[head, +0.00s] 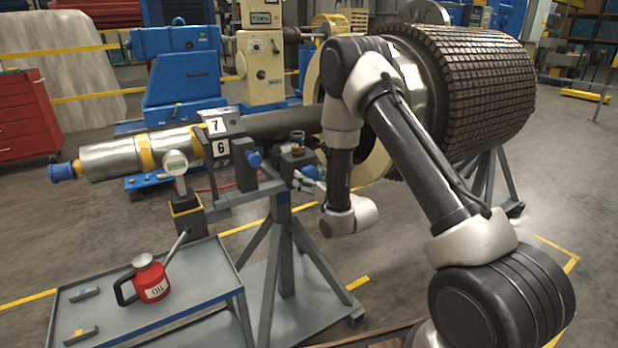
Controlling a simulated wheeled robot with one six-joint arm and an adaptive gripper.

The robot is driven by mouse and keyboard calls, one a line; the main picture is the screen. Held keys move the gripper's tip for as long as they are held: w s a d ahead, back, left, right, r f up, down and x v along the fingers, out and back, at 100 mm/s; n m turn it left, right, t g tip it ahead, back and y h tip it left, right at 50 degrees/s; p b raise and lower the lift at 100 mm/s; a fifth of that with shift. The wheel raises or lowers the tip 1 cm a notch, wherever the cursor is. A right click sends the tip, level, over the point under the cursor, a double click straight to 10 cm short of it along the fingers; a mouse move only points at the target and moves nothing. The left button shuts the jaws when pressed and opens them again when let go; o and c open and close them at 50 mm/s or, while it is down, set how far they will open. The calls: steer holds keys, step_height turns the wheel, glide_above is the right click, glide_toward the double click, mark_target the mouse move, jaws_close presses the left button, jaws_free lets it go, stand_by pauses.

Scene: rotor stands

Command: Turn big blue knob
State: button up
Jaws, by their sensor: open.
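A blue knob (254,160) faces me on the stand's bracket, below the dark shaft and right of the number 6 plate. A smaller blue part (310,172) shows near my gripper; I cannot tell whether it is another knob. My gripper (303,182) is small in view, at the left of my wrist, with its fingers toward the stand. It is open and right of the blue knob, apart from it in the picture. My forearm and wrist hide part of the stand's right side.
A dark shaft (282,124) runs from the stand to a large ribbed rotor (485,85). A blue cap (62,171) ends the metal shaft at left. A grey table (205,275) holds a red oil can (150,279). Open floor lies right of the stand.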

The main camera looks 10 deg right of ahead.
steer(key=shift+x, duration=0.8)
steer(key=c, duration=1)
steer(key=shift+n, duration=0.3)
steer(key=n, duration=0.3)
steer(key=shift+n, duration=2.5)
